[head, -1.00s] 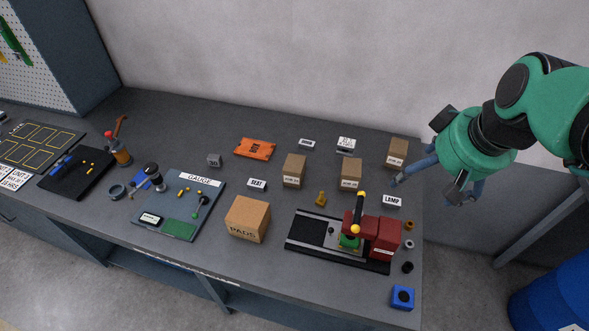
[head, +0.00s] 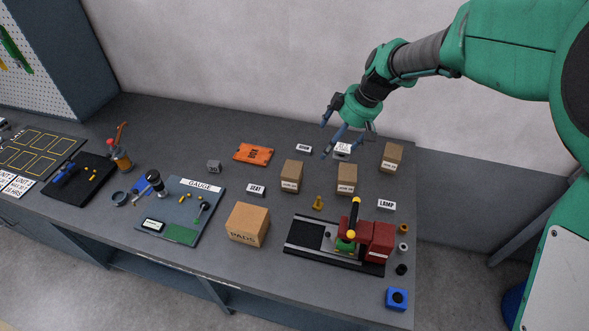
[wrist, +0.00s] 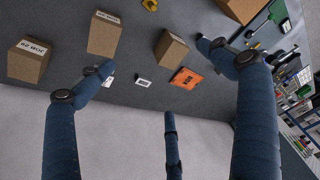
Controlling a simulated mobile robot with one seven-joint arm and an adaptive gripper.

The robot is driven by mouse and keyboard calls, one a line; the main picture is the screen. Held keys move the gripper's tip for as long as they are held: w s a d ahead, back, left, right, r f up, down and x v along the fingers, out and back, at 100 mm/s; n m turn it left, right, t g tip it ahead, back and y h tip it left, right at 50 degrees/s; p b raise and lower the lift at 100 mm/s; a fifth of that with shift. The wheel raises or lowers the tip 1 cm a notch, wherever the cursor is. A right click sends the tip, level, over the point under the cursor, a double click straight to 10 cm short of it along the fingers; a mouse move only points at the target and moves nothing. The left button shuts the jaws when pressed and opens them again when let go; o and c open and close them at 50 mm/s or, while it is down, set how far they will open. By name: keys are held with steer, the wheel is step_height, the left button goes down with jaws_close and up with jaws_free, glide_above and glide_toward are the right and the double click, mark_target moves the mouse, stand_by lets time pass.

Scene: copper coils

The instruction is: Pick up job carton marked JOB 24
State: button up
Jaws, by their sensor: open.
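Three small brown cartons with white labels stand on the bench: a left one (head: 292,175), a middle one (head: 346,180) and a right one (head: 391,157). Their print is too small to read surely in the head view, so I cannot tell which is JOB 24. In the wrist view they appear upside down: the right one (wrist: 30,62), the middle one (wrist: 104,36) and the left one (wrist: 171,48). The right one's label there looks like JOB 29. My gripper (head: 343,138) is open and empty, above the back of the bench, behind the middle carton.
A larger PADS carton (head: 247,224), a black fixture with a red block (head: 379,240) and a brass piece (head: 318,203) stand in front. An orange case (head: 254,154) lies at the back left. White signs, including LAMP (head: 386,205), stand between. The wall is close behind.

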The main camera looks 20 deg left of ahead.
mark_target(294, 169)
steer(key=w+a+f+n+g+p, duration=0.1)
steer(key=w+a+f+n, duration=0.2)
steer(key=a+f, duration=0.6)
steer(key=shift+w+f+y, duration=0.2)
steer(key=shift+w+y, duration=0.2)
steer(key=shift+w, duration=0.2)
steer(key=shift+a, duration=0.15)
steer(key=shift+b+x, duration=0.35)
steer(key=shift+x, duration=3.9)
steer(key=shift+s+f, duration=0.1)
steer(key=shift+b+x, duration=0.45)
steer(key=shift+x, duration=2.1)
steer(key=shift+s, duration=0.1)
steer(key=shift+d, duration=0.2)
steer(key=shift+c, duration=0.5)
steer(key=c, duration=1.6)
